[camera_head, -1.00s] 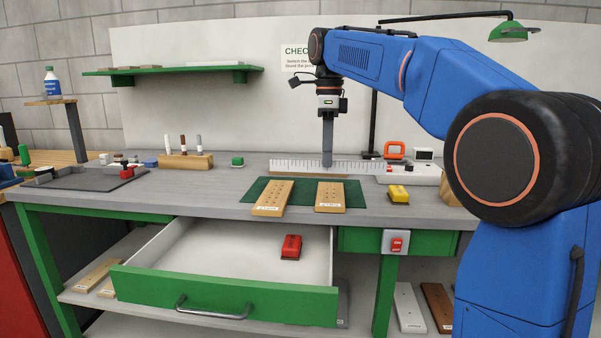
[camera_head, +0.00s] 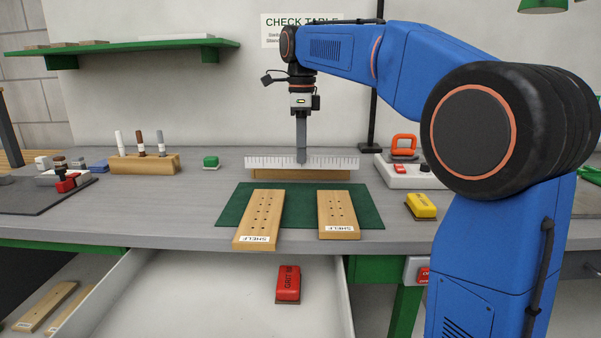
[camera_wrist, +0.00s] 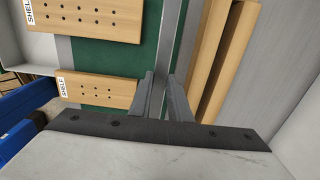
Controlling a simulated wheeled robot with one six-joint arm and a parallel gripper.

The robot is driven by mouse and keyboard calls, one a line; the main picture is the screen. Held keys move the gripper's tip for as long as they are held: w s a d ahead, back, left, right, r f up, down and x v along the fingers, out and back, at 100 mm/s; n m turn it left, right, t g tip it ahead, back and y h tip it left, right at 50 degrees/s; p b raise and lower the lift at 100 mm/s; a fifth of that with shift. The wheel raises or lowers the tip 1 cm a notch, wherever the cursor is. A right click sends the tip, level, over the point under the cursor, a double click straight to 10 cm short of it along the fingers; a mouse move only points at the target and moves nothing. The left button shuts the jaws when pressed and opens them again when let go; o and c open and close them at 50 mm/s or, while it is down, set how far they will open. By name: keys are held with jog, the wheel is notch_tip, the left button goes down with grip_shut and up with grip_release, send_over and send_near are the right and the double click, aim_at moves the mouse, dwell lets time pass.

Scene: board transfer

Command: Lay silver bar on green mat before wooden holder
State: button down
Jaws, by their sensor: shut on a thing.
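The silver bar (camera_head: 270,162) is a long ruler with dark marks, held level on its edge. My gripper (camera_head: 301,160) is shut on its middle. In the wrist view the bar (camera_wrist: 167,35) shows edge-on as a thin strip between my fingers (camera_wrist: 160,82). The wooden holder (camera_head: 300,175) is a long, slotted block behind the green mat (camera_head: 301,208). In the wrist view the bar is apart from the holder (camera_wrist: 234,65), on its mat side, with the mat (camera_wrist: 140,25) on the other side. The bar's height above the table is hard to tell.
Two drilled wooden boards, one on the left (camera_head: 262,215) and one on the right (camera_head: 338,212), lie across the mat's front, with bare green between and behind them. A yellow block (camera_head: 421,206) lies right of the mat. A pen block (camera_head: 145,164) stands left. An open drawer holds a red block (camera_head: 288,283).

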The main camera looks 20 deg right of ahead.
aim_at(302, 168)
jog(key=shift+f, duration=2.8)
jog(key=shift+f, duration=0.1)
jog(key=c, duration=1.6)
grip_release()
jog(key=shift+c, duration=0.2)
notch_tip(302, 168, up, 12)
jog(key=shift+r, duration=0.15)
jog(key=shift+s, duration=0.1)
